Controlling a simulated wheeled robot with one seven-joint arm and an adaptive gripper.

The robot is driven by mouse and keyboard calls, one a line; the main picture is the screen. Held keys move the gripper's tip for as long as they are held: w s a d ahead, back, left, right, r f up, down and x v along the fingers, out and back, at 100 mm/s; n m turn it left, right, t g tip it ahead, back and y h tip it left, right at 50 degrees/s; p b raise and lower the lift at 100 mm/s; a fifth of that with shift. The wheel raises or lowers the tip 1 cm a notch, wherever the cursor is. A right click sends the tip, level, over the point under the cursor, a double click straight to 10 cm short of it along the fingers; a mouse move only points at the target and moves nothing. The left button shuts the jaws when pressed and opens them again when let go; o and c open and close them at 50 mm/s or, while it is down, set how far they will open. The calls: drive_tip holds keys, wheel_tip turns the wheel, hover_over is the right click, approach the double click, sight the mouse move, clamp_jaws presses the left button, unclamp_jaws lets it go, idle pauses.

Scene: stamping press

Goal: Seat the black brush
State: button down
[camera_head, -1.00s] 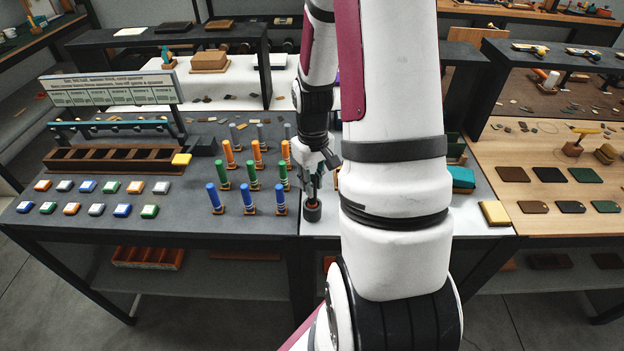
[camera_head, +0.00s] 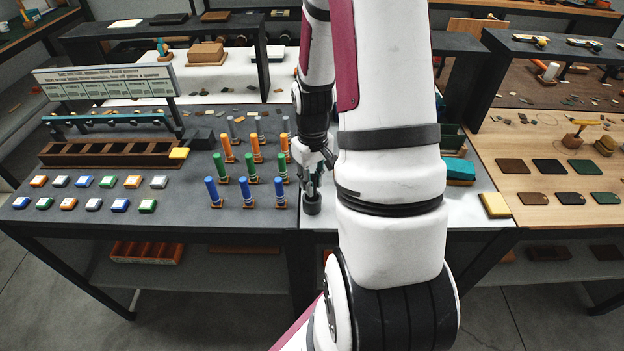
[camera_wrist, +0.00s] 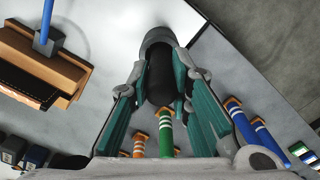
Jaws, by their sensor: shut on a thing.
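In the wrist view, my gripper (camera_wrist: 160,88) is shut on a black cylinder, the black brush (camera_wrist: 161,72), between its teal-lined fingers. The brush's far end meets a rounded grey holder (camera_wrist: 158,37); how deep it sits inside cannot be told. In the head view, my gripper (camera_head: 313,182) points down just above the dark grey round holder (camera_head: 312,205), near the front edge of the white table mat. The brush itself is mostly hidden there by the fingers.
Blue (camera_head: 214,192), green (camera_head: 220,167) and orange pegs stand in rows close left of my gripper. A brown compartment tray (camera_head: 100,154) and coloured blocks lie farther left. My arm hides part of the table.

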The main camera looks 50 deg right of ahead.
drive_tip(key=c, duration=1.4)
unclamp_jaws()
drive_tip(key=shift+r, duration=0.1)
wheel_tip(320, 180, up, 11)
drive_tip(key=shift+f, duration=0.1)
drive_tip(key=shift+r, duration=0.5)
